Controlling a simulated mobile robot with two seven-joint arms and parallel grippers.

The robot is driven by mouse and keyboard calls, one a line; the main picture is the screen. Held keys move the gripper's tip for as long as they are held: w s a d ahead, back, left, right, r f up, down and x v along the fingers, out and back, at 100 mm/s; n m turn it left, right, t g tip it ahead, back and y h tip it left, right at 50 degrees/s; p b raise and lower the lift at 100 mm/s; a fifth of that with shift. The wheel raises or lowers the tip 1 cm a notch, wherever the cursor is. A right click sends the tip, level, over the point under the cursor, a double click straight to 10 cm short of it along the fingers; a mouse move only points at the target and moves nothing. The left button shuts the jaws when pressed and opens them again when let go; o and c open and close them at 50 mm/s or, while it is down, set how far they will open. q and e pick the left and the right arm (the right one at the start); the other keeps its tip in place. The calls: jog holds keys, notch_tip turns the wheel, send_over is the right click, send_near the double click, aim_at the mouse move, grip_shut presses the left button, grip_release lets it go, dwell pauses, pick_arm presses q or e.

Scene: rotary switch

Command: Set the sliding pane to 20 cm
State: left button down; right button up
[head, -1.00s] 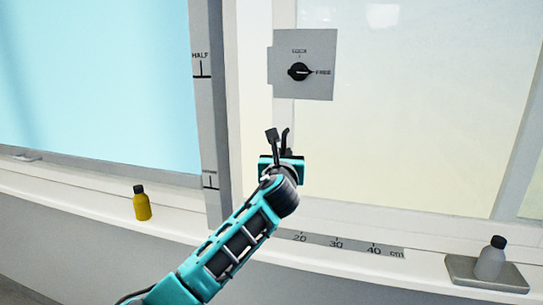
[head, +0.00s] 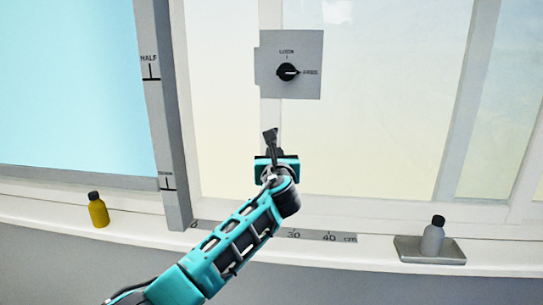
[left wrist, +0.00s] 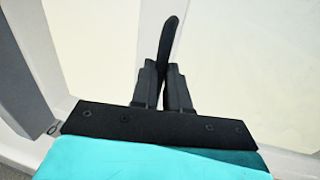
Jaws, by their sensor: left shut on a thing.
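The sliding pane (head: 365,125) is a pale framed glass panel in the head view. A grey plate (head: 305,42) on its left upright carries a black rotary switch (head: 288,72), its pointer turned right to FREE. My left gripper (head: 271,146) is below the switch. It is shut on a black upright handle (left wrist: 168,42), which rises between the fingers in the left wrist view. A grey scale (head: 312,236) in cm lies along the sill; 0, 30 and 40 show, and my arm hides the part around 20. My right gripper is not in view.
A grey post (head: 165,120) marked HALF stands left, beside a light blue panel (head: 75,90). On the white sill (head: 130,215) are a yellow bottle (head: 98,212) and, at right, a grey bottle (head: 433,238) on a grey tray (head: 405,250).

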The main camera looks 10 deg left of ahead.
pick_arm(q)
jog(key=c, duration=1.1)
grip_release()
jog(key=shift+a, duration=0.1)
jog(key=shift+s, duration=0.1)
jog(key=s, duration=0.4)
jog(key=s+d, duration=0.1)
jog(key=s, duration=0.3)
jog(key=s+d+p, duration=0.1)
jog(key=s, duration=0.3)
jog(key=shift+s, duration=0.3)
jog(key=shift+f, duration=0.1)
